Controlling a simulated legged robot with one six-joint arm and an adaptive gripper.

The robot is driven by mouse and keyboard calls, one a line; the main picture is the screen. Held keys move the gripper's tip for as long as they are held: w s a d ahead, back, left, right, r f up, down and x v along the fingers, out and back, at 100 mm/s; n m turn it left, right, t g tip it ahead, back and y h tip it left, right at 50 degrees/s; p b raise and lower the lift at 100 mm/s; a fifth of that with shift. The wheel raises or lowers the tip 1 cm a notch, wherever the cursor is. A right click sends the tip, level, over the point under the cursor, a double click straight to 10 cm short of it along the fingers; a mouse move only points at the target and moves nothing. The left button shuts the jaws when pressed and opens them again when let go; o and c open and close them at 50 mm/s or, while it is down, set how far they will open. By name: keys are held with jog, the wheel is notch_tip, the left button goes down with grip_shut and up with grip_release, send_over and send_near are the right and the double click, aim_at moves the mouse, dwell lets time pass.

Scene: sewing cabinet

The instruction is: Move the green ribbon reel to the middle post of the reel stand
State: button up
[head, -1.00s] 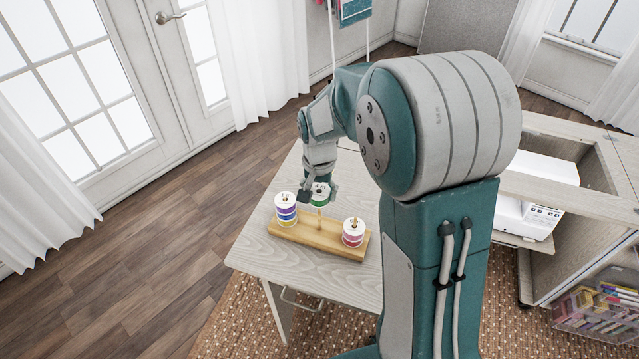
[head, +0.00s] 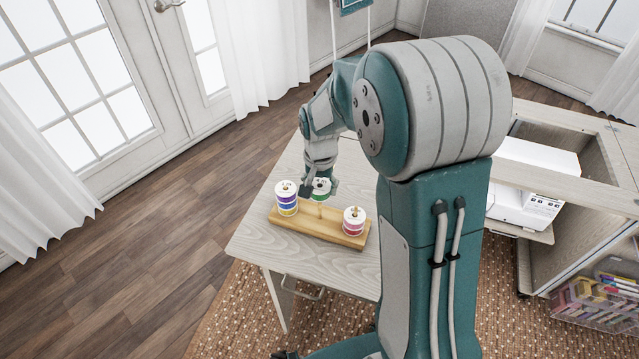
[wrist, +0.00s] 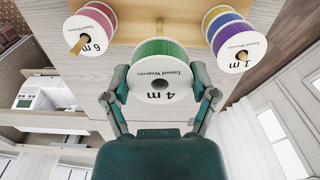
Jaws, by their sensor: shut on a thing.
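The green ribbon reel (head: 320,187) is upright with a white face marked "4 m", which shows in the wrist view (wrist: 160,84). My gripper (wrist: 160,97) is shut on its rim, one finger on each side. In the head view, my gripper (head: 319,186) holds it over the middle of the wooden reel stand (head: 312,226), between the two end stacks.
A purple and blue stack of reels (head: 287,202) sits on the stand's left post. A pink and red stack (head: 353,224) sits on the right post. The stand is on a pale tabletop (head: 262,245), clear around it. A white sewing machine (head: 530,190) is at right.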

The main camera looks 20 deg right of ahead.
jog(key=shift+f, duration=1.75)
dwell(0.4)
jog(key=o, duration=0.9)
jog(key=shift+c, duration=0.2)
notch_tip(320, 180, up, 12)
